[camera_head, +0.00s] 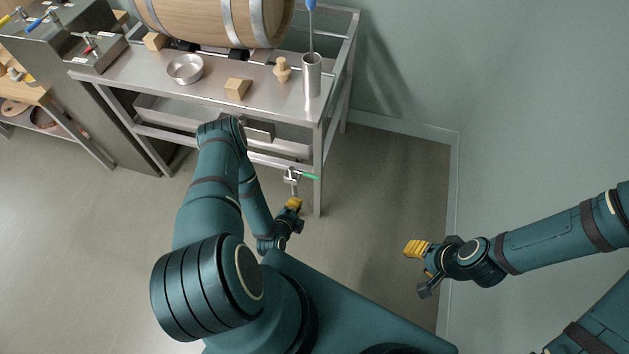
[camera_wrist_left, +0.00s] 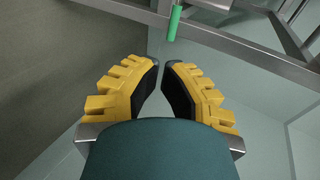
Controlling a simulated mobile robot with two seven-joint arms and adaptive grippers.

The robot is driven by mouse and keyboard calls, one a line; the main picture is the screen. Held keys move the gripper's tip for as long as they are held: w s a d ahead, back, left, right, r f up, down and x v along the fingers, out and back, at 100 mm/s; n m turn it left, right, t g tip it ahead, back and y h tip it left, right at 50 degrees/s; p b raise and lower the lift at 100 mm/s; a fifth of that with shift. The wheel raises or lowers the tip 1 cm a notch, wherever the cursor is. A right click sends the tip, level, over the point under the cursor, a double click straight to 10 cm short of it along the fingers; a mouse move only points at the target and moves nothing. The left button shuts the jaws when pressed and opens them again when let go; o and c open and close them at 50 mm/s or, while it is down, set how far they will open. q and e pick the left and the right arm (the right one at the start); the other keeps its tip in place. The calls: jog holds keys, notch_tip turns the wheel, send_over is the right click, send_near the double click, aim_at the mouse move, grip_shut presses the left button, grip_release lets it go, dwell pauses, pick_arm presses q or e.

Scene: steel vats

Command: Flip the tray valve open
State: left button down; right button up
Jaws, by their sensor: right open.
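The tray valve (camera_head: 292,176) is a small metal fitting with a green lever handle (camera_head: 310,177), low at the right front leg of the steel stand. The handle points right in the head view. In the left wrist view the green handle (camera_wrist_left: 174,22) shows at the top, beyond the fingertips and apart from them. My left gripper (camera_head: 294,203) is just below the valve in the head view. Its yellow fingers (camera_wrist_left: 161,66) are open with a narrow, empty gap. My right gripper (camera_head: 416,249) is open and empty, over the floor well right of the valve.
The steel stand (camera_head: 130,69) holds a wooden barrel (camera_head: 190,15), a steel bowl (camera_head: 185,69), wooden blocks (camera_head: 238,89) and a metal cylinder (camera_head: 312,75). Its leg (camera_head: 319,180) is close beside the valve. The floor (camera_head: 385,190) right of the stand is clear up to the wall.

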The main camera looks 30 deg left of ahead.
pick_arm(q)
jog(key=r+b+x, duration=0.1)
jog(key=b+x, duration=0.3)
jog(key=x, duration=0.9)
jog(key=shift+w, duration=0.65)
pick_arm(e)
jog(key=f, duration=0.4)
jog(key=shift+w+f, duration=0.2)
jog(key=shift+w, duration=0.2)
pick_arm(q)
jog(key=shift+f, duration=0.15)
